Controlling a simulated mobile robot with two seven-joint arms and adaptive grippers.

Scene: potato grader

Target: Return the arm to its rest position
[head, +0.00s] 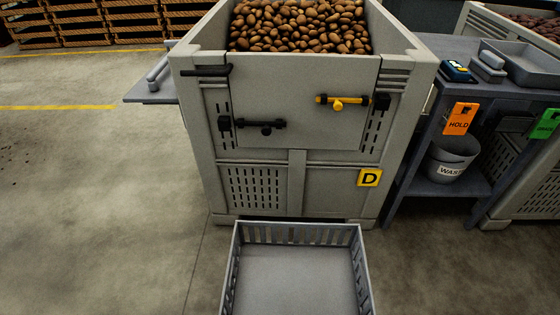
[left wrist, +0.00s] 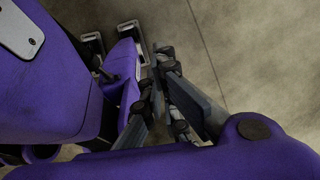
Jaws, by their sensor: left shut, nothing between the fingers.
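My left gripper (left wrist: 162,68) shows in the left wrist view, with its dark fingers close together, empty, above bare concrete floor. Purple parts of my own body surround it on the left and below. Neither gripper shows in the head view, and I do not make out my right gripper in the left wrist view.
A grey bin (head: 290,170) marked D, full of potatoes (head: 300,25), stands ahead with black and yellow latches. An empty grey crate (head: 297,233) lies before it. A dark bench (head: 455,95) with a waste bucket (head: 450,160) is right. Floor at left is clear.

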